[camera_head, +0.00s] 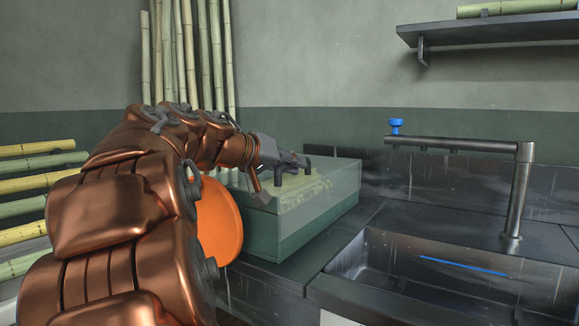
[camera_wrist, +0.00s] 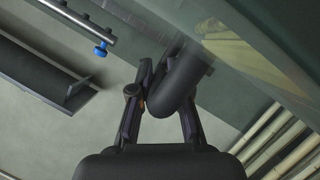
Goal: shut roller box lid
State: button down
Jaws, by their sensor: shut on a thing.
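The roller box (camera_head: 305,229) is a green, see-through box on the dark counter. Its clear lid (camera_head: 335,176) lies about level across the top; I cannot tell if a thin gap is left under it. A dark bar handle (camera_head: 307,163) stands on the lid. My gripper (camera_head: 284,165) is at this handle, over the left part of the lid. In the wrist view the two fingers of my gripper (camera_wrist: 165,90) are closed on the thick dark handle (camera_wrist: 182,76), with the glassy lid (camera_wrist: 245,40) beyond it. My arm hides the left side of the box.
An orange disc (camera_head: 221,222) is beside the box, partly behind my arm. A sink (camera_head: 430,270) and a dark tap (camera_head: 518,190) with a blue knob (camera_head: 395,126) are at right. Cane stalks (camera_head: 188,55) lean behind; a wall shelf (camera_head: 490,32) is above.

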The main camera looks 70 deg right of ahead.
jog(key=shift+s+f, duration=0.15)
jog(key=shift+f, duration=0.25)
jog(key=c, duration=1.4)
grip_release()
jog(key=shift+r, duration=0.15)
jog(key=shift+w+a+r, duration=0.2)
jog(key=shift+w+a, duration=0.15)
jog(key=shift+a, duration=0.15)
jog(key=v, duration=1)
jog(key=shift+a+r, duration=0.15)
jog(key=shift+a, duration=0.25)
jog(key=shift+w, duration=0.1)
